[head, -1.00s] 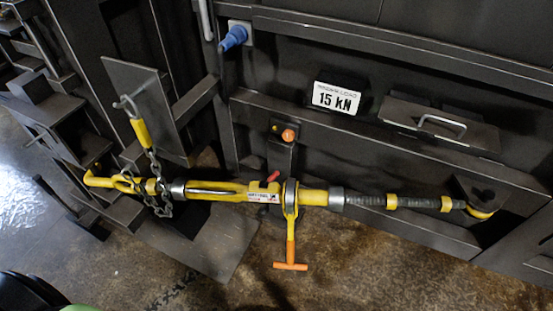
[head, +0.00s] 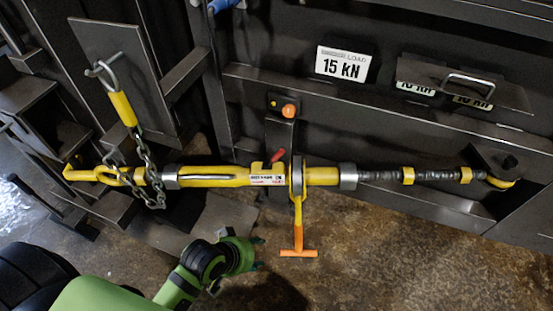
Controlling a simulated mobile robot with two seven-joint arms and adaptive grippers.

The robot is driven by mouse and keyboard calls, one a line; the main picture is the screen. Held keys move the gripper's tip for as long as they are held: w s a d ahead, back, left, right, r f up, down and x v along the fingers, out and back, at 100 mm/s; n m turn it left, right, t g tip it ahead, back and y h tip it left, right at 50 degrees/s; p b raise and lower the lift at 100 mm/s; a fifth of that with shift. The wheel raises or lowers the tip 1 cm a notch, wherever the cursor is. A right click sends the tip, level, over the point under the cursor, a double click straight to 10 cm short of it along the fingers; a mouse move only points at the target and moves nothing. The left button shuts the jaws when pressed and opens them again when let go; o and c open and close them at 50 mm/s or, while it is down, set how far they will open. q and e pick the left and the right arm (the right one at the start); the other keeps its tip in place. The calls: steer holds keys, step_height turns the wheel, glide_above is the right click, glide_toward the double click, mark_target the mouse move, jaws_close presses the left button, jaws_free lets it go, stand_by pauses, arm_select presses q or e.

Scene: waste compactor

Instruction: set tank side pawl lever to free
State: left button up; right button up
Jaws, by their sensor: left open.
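A yellow ratchet turnbuckle (head: 215,177) runs across the front of the dark machine, hooked at both ends. A small red lever (head: 277,156) sticks up at the ratchet housing, just left of the ratchet ring; it looks like a pawl lever. An orange T-handle (head: 298,243) hangs straight down from the ring. My left gripper (head: 257,254) is open and empty, below the turnbuckle body and left of the T-handle, apart from both. My right gripper is not in view.
A chain with a yellow grip (head: 122,108) hangs over the turnbuckle's left end. A post with an orange button (head: 289,111) stands just behind the ratchet. A 15 kN plate (head: 342,65) and a handled flap (head: 468,85) are above right. The floor below is clear.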

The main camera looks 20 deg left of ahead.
arm_select(q)
steer(key=w+d+r+n+t+h, duration=0.3)
steer(key=w+d+r+n, duration=0.1)
steer(key=w+n, duration=0.2)
steer(key=n+t, duration=0.8)
steer(key=n, duration=1.1)
glide_toward(275, 156)
steer(key=x, duration=0.4)
steer(key=shift+n, duration=0.3)
steer(key=x, duration=0.6)
steer(key=shift+w+d+b, duration=0.1)
steer(key=shift+w+b, duration=0.2)
steer(key=shift+w, duration=0.05)
jaws_close()
